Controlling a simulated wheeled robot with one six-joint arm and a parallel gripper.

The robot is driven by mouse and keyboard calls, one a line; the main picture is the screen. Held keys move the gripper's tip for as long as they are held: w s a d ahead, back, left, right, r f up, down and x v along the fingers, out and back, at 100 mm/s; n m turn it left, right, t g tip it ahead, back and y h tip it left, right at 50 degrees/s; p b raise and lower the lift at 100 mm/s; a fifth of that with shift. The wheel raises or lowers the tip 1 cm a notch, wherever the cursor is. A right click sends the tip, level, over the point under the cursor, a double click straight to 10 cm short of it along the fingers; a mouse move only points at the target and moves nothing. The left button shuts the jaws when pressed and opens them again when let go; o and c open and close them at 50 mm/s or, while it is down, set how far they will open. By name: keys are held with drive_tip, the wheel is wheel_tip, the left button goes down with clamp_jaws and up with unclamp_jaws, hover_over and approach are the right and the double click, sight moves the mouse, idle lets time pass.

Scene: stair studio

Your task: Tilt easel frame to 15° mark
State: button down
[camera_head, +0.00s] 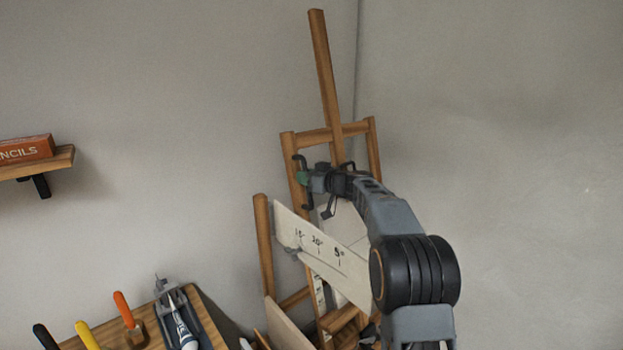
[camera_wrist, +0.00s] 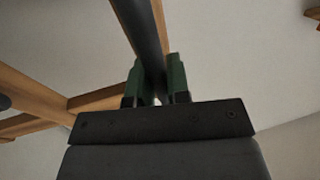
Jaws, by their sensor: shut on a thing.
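The wooden easel frame (camera_head: 293,150) stands near the room corner, with a tall mast (camera_head: 323,70) rising from it. A dark handle (camera_head: 297,160) is on its left upright. My gripper (camera_head: 303,179), with green fingertips, is shut on this handle. In the wrist view the dark handle bar (camera_wrist: 147,45) runs between the green fingers of my gripper (camera_wrist: 157,82). My arm hides part of the easel.
A wooden workbench (camera_head: 207,318) at lower left holds several tools with orange, yellow and black handles and a grey tool holder (camera_head: 165,297). A wall shelf (camera_head: 60,160) with a red-brown pencil box (camera_head: 25,149) is at far left. The wall at right is bare.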

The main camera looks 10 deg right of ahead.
drive_tip(key=c, duration=1.1)
unclamp_jaws()
drive_tip(key=b+v, duration=0.6)
drive_tip(key=v, duration=0.7)
drive_tip(key=shift+s+d, duration=0.2)
drive_tip(key=shift+s, duration=0.15)
drive_tip(key=shift+f, duration=0.1)
drive_tip(key=s+a+f+m+g+h, duration=0.35)
drive_tip(key=s+a+f+g, duration=0.25)
drive_tip(key=s+a+f, duration=0.65)
drive_tip(key=s+d+f+m+g+h, duration=0.1)
drive_tip(key=s+d+f+h, duration=0.1)
drive_tip(key=s+f, duration=0.3)
drive_tip(key=s+d+f+m+g+h, duration=0.1)
drive_tip(key=s+f+h, duration=0.3)
drive_tip(key=s, duration=0.8)
drive_tip(key=shift+s+d+f+m+g+h, duration=0.3)
drive_tip(key=shift+d+f+m+g+h, duration=0.1)
drive_tip(key=shift+f+m, duration=0.4)
